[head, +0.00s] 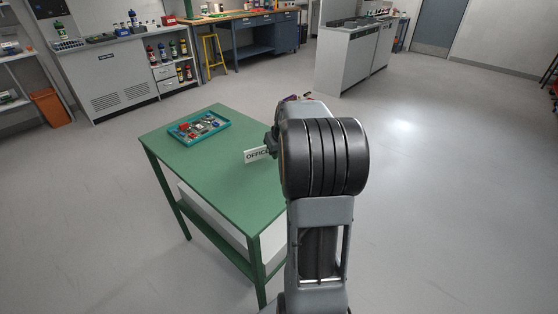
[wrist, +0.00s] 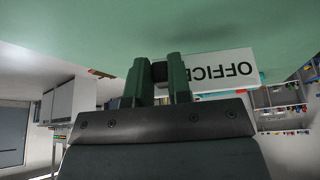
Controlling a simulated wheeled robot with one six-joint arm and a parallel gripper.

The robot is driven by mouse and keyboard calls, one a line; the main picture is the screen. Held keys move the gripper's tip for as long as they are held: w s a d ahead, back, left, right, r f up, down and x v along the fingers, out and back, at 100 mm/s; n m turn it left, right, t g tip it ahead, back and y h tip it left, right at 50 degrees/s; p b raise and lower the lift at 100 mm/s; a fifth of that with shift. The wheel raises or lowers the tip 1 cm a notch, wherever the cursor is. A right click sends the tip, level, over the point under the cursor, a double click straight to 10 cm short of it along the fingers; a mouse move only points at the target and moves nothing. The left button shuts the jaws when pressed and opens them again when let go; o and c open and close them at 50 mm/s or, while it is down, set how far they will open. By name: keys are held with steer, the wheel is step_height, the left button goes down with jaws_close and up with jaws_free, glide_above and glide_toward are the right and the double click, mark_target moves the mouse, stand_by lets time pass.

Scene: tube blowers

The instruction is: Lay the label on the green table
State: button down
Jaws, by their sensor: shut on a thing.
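The label (head: 257,154) is a white plate with the dark word OFFICE. It stands upright on edge over the green table (head: 220,178), near the table's right side in the head view. My gripper (wrist: 160,73) is shut on one end of the label; the label (wrist: 225,70) sticks out to the right of the fingers in the wrist view, its lettering upside down. The green tabletop (wrist: 90,25) fills the top of the wrist view. I cannot tell whether the label touches it. In the head view my arm hides the fingers and the label's right end.
A teal tray (head: 199,127) of small coloured parts sits at the table's far left. The tabletop's front and middle are bare. A grey cabinet (head: 110,75), a blue workbench (head: 250,33) and a grey counter (head: 350,55) stand farther back. The floor around is open.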

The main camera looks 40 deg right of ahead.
steer(key=shift+d+f, duration=0.3)
steer(key=shift+f, duration=1.6)
steer(key=shift+f+b, duration=0.1)
steer(key=shift+b, duration=0.25)
steer(key=c, duration=1.1)
jaws_free()
steer(key=shift+o, duration=0.2)
